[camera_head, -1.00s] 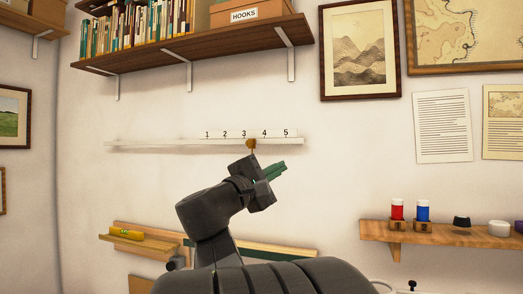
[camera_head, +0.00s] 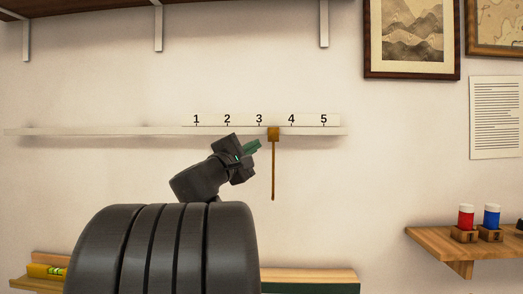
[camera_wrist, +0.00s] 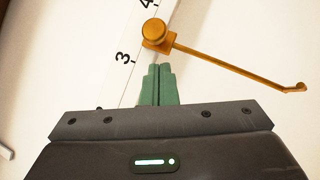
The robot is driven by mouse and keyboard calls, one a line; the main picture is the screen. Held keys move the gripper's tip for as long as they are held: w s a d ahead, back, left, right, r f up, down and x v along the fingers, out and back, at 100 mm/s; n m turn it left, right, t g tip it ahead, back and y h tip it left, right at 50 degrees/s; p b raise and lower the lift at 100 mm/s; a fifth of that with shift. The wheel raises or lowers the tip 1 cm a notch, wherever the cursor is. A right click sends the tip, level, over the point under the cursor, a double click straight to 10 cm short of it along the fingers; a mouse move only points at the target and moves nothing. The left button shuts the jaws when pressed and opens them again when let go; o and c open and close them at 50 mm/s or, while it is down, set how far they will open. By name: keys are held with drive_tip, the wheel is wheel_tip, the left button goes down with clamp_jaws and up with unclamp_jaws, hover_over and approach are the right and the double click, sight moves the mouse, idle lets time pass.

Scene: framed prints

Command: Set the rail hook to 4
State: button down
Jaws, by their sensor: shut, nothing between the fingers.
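The rail hook (camera_head: 273,134) is a brass-coloured slider block with a long thin rod hanging down. It sits on the white rail (camera_head: 100,131), between marks 3 and 4 on the number strip (camera_head: 243,119). My gripper (camera_head: 257,145) is shut and empty, its green fingertips just left of the hook and slightly below the rail. In the wrist view the shut fingers (camera_wrist: 158,70) point at the slider block (camera_wrist: 156,36) from the 3 side. They are very close to it; I cannot tell whether they touch.
A wooden shelf (camera_head: 430,238) with a red and a blue bottle stands at lower right. A ledge with a yellow level (camera_head: 46,270) is at lower left. Framed prints (camera_head: 411,40) hang at upper right. The wall around the rail is clear.

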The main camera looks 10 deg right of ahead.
drive_tip(key=shift+s+d+r+p, duration=0.25)
drive_tip(key=shift+d+r, duration=0.35)
drive_tip(key=shift+d, duration=0.3)
drive_tip(key=shift+d, duration=0.1)
drive_tip(key=d+b, duration=0.1)
drive_tip(key=d, duration=0.1)
drive_tip(key=s+d+b, duration=0.1)
drive_tip(key=d+b, duration=0.1)
drive_tip(key=shift+s+d, duration=0.15)
drive_tip(key=shift+d, duration=0.1)
drive_tip(key=shift+f+b, duration=0.1)
drive_tip(key=shift+b, duration=0.25)
